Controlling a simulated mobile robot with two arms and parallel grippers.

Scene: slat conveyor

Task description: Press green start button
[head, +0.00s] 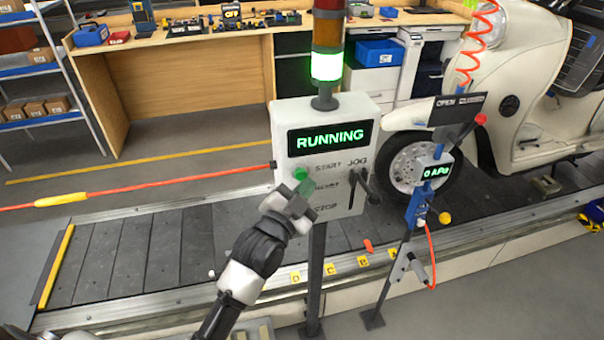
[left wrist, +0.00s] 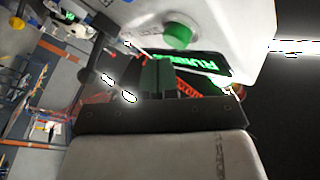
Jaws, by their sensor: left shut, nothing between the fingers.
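The green start button (head: 301,174) sits on the front of a white control box (head: 358,118), beside the label START. The box's display (head: 330,138) reads RUNNING in green. My left gripper (head: 303,187) is shut and empty, with its tips just below the button. In the left wrist view the green button (left wrist: 177,36) stands out from the box just beyond my left fingertips (left wrist: 159,62). A small gap seems to show between them; contact cannot be told for sure. The labels below START are partly covered by my gripper. My right gripper is not in view.
A signal light (head: 326,67) on the box glows green. A black lever (head: 362,187) is at the box's right side. A tool stand (head: 421,205) and a cream scooter (head: 520,75) are to the right. The slat conveyor (head: 125,255) runs behind the box.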

